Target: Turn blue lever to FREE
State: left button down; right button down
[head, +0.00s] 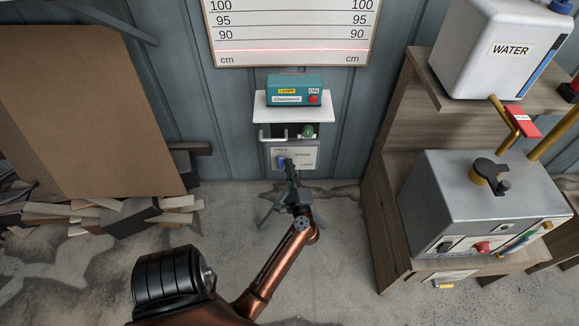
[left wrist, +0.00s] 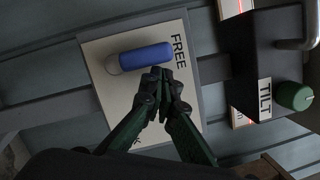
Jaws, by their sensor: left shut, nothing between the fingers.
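The blue lever (head: 281,162) is on a pale panel (head: 309,153) on the front of a stand by the wall. In the left wrist view, the blue lever (left wrist: 146,55) extends from a grey pivot, and its free end points at the word FREE (left wrist: 178,52). My left gripper (head: 289,166) is in front of the panel. In the left wrist view, its dark fingertips (left wrist: 166,78) are together and empty, right beside the lever's free end; I cannot tell whether they touch it. The fingers hide part of the panel. My right gripper is not in view.
Above the panel are a green knob (head: 308,131), a TILT label (left wrist: 265,98) and a grey handle. A teal laser box (head: 295,90) sits on the stand's white top. A wooden shelf with a metal machine (head: 470,205) stands at right. Wood scraps lie at left.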

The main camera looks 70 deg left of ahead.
pick_arm(q)
jog(key=shift+s+a+r, duration=0.1)
jog(key=shift+s+a, duration=0.05)
jog(key=shift+s, duration=0.1)
jog(key=shift+r, duration=0.1)
jog(key=shift+r, duration=0.35)
jog(key=r, duration=0.9)
jog(key=shift+w, duration=0.2)
